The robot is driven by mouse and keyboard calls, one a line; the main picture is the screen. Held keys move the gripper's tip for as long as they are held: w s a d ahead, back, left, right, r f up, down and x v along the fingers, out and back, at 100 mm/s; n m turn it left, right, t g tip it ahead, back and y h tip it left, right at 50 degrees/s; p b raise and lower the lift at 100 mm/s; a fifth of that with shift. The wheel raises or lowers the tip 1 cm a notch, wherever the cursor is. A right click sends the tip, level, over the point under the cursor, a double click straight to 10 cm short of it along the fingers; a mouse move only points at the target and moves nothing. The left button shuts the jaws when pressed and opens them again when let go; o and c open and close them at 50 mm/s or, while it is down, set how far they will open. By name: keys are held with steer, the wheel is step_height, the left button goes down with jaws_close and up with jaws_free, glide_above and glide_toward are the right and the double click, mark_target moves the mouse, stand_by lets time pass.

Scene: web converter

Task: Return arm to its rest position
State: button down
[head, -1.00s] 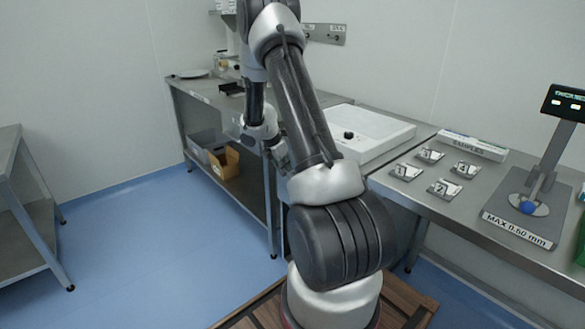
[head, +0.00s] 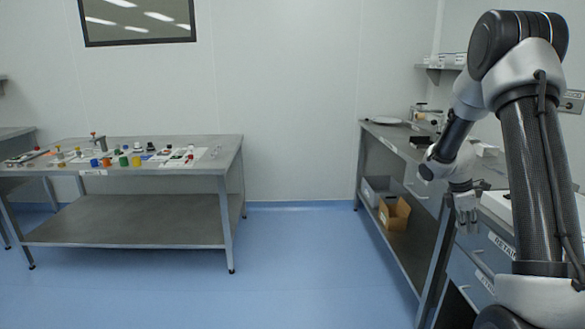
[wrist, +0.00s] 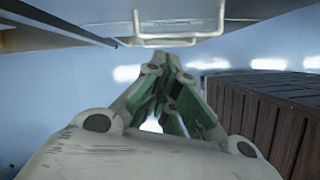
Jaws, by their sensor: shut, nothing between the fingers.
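My gripper (head: 467,207) hangs at the right of the head view, pointing down beside the drawer fronts of the right-hand bench. It is shut and holds nothing. In the wrist view my gripper (wrist: 165,88) shows with its green-lined fingers closed together. My arm is folded, with its elbow high at the upper right and the forearm coming down to the left. A drawer handle (wrist: 180,40) shows just beyond the fingertips in the wrist view; I cannot tell the exact gap.
The right-hand bench (head: 385,133) stands close to my gripper, with a cardboard box (head: 394,213) on its lower shelf. A steel table (head: 130,182) with several small coloured parts stands at the left. The blue floor (head: 295,260) between them is clear.

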steer(key=s+a+r+m+t+y, duration=0.1)
steer(key=s+a+r+m, duration=0.3)
steer(key=s, duration=0.5)
steer(key=s+a+r+m+t+y, duration=0.1)
steer(key=s+a+r+m+t, duration=0.1)
steer(key=s+a+r+m, duration=0.3)
steer(key=s+a+r+m+t+y, duration=0.2)
steer(key=s+a+r+m, duration=0.3)
steer(key=s+a+r, duration=0.6)
steer(key=s+r, duration=0.1)
steer(key=s, duration=0.3)
steer(key=shift+r, duration=0.4)
steer(key=shift+a, duration=0.1)
